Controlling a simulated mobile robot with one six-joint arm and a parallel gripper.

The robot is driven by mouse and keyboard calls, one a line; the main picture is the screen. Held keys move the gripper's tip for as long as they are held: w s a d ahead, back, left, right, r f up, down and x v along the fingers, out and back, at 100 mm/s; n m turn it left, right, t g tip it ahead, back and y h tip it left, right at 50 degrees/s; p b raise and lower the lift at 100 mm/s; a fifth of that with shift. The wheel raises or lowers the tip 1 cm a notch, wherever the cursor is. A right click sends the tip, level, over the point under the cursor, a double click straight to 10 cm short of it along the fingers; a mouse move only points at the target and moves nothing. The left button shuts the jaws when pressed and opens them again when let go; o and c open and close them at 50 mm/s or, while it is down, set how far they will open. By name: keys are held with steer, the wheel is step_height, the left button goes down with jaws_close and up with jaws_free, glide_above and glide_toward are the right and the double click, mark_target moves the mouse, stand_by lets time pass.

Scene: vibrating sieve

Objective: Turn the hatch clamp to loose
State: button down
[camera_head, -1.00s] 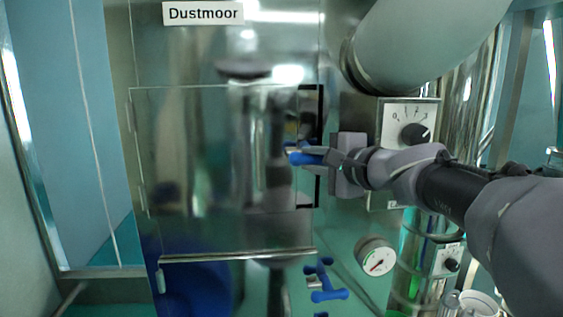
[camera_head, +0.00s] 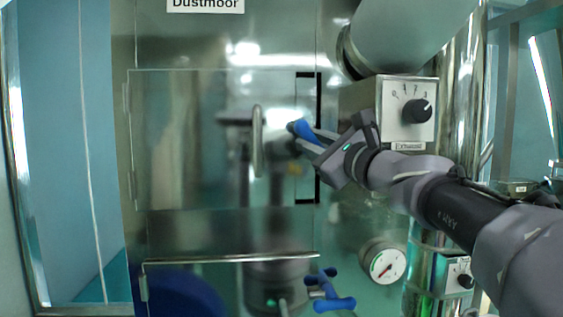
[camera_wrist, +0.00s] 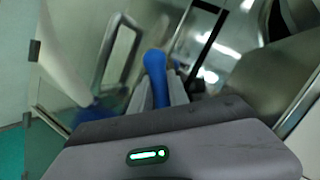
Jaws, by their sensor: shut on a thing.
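The hatch clamp (camera_head: 301,129) is a blue handle at the right edge of the steel hatch door (camera_head: 170,150) in the head view. My gripper (camera_head: 318,141) reaches in from the right and is shut on the clamp, tilted with it. The blue end sticks out past the fingertips toward the upper left. In the wrist view the blue clamp (camera_wrist: 156,76) stands between my fingers (camera_wrist: 160,92). The clamp's pivot is hidden by the fingers.
A vertical pull handle (camera_head: 257,140) is on the door left of the clamp. A control box with a dial (camera_head: 416,111), a wide pipe (camera_head: 405,45) and a gauge (camera_head: 383,264) crowd the right.

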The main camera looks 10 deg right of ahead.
steer(key=m+t+h+b, duration=0.1)
steer(key=m+b, duration=0.1)
steer(key=m, duration=0.1)
steer(key=m+t+b, duration=0.1)
steer(key=m+b, duration=0.2)
steer(key=shift+s+t+h+b, duration=0.1)
steer(key=shift+t+h+b, duration=0.2)
steer(key=shift+h, duration=0.1)
steer(key=shift+r+m+t+h+b, duration=0.1)
steer(key=shift+m+t+h+b, duration=0.2)
steer(key=shift+m+b, duration=0.45)
steer(key=shift+r+m+t+h+b, duration=0.15)
steer(key=shift+m+h+b, duration=0.25)
steer(key=shift+m, duration=0.95)
steer(key=c, duration=1.6)
jaws_free()
steer(key=o, duration=0.3)
steer(key=shift+w+f, duration=0.15)
steer(key=shift+w, duration=0.1)
